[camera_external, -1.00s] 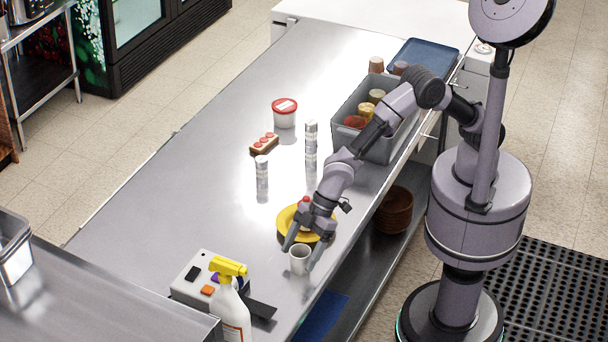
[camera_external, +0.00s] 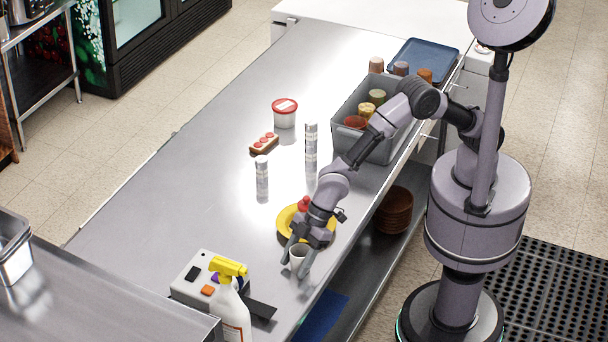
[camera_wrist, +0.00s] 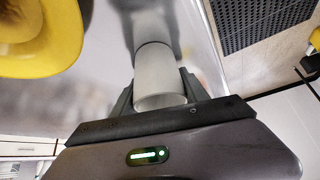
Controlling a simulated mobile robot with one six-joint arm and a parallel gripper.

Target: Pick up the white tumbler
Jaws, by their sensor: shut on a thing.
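The white tumbler (camera_external: 299,255) is upright near the front edge of the steel counter, just in front of the yellow plate. My gripper (camera_external: 300,262) reaches down over it with one finger on each side, shut on its walls. In the wrist view the tumbler (camera_wrist: 158,80) sits between the two fingers (camera_wrist: 158,98), its open rim towards my palm. I cannot tell whether its base is touching the counter.
The yellow plate (camera_external: 286,222) with a red item (camera_external: 304,203) lies right behind the tumbler. A spray bottle (camera_external: 232,310) and a button box (camera_external: 196,283) stand to the left. A grey bin (camera_external: 372,152) holding several cups is further back. The counter's middle (camera_external: 200,190) is mostly clear.

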